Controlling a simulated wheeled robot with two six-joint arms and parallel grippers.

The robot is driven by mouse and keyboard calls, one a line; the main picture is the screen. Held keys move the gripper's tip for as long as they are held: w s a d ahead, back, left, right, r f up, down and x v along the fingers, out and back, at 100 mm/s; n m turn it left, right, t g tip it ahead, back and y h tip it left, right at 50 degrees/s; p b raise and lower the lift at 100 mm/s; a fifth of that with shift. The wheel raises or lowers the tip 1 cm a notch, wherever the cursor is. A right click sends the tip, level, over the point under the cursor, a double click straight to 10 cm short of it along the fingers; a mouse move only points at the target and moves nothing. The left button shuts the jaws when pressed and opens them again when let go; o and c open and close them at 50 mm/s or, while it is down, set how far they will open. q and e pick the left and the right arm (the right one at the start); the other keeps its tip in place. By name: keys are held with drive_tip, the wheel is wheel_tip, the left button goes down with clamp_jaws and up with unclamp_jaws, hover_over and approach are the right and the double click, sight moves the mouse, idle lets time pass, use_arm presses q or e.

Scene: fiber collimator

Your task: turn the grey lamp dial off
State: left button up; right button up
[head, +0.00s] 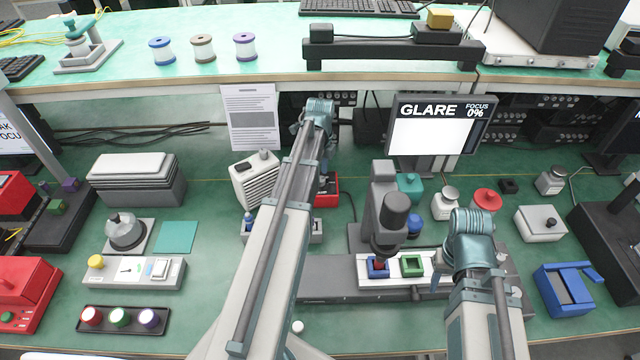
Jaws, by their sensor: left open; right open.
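I cannot tell for sure which control is the grey lamp dial. A vented pale box (254,181) left of my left arm has a small grey knob (264,155) on top. A round grey dial (125,230) sits on a white plate at the left. My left arm (268,235) reaches up past the vented box, and my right arm (475,275) reaches in at the lower right. The jaws of both grippers are hidden behind the arms.
A monitor (436,128) reads GLARE, FOCUS 0%. A dark upright instrument (384,205) stands between my arms, beside blue (377,267) and green (412,265) square holders. A switch panel (134,272) and a tray of coloured knobs (122,334) lie at the left. Bare green mat shows at the lower left.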

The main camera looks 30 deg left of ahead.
use_arm(q)
drive_tip(key=shift+f, duration=0.65)
use_arm(e)
drive_tip(key=shift+f, duration=0.6)
use_arm(q)
drive_tip(key=shift+r, duration=0.1)
clamp_jaws()
